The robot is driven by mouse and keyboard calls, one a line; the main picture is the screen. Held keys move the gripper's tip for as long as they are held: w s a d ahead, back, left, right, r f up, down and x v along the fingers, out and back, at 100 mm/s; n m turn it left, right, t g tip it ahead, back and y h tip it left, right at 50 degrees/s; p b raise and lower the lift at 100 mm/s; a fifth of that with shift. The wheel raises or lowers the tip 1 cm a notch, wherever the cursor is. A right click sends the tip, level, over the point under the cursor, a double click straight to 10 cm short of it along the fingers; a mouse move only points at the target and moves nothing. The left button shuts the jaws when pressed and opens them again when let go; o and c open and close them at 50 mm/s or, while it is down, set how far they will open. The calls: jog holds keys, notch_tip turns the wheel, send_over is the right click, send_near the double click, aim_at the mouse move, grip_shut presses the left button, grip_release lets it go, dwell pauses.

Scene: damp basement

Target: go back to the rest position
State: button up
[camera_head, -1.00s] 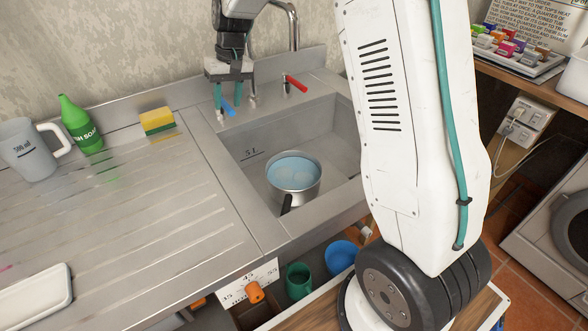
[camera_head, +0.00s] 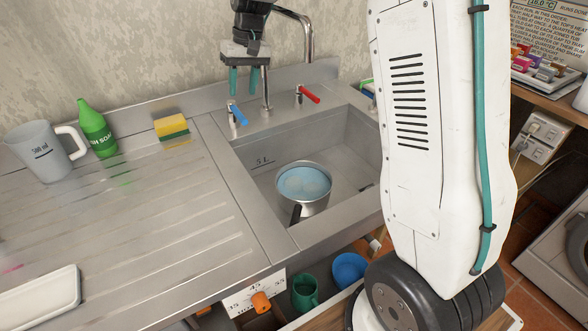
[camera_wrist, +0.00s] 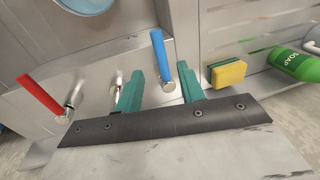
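My gripper (camera_head: 243,80) hangs above the back ledge of the sink, close to the tap, with its two teal fingers apart and nothing between them. In the wrist view the gripper (camera_wrist: 160,92) also shows its fingers apart. The blue tap lever (camera_head: 238,114) is below the fingers in the head view, and the blue lever (camera_wrist: 161,56) appears between and beyond them in the wrist view. The red tap lever (camera_head: 310,94) is to the right of the gripper. A pot (camera_head: 303,188) of bluish water with pale round shapes in it stands in the sink basin (camera_head: 347,177).
A measuring jug (camera_head: 44,158), a green soap bottle (camera_head: 97,130) and a yellow-green sponge (camera_head: 171,127) stand along the back of the draining board (camera_head: 150,220). A white tray (camera_head: 45,302) lies front left. The curved spout (camera_head: 308,38) rises beside the gripper. The middle of the board is clear.

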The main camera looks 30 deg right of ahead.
jog(key=s+r+h, duration=0.1)
jog(key=s+r, duration=0.1)
jog(key=s, duration=1.8)
jog(key=s+d+r+t+h, duration=0.1)
jog(key=s, duration=1.9)
jog(key=shift+d+r, duration=0.25)
jog(key=shift+r, duration=0.15)
jog(key=shift+w+f, duration=0.1)
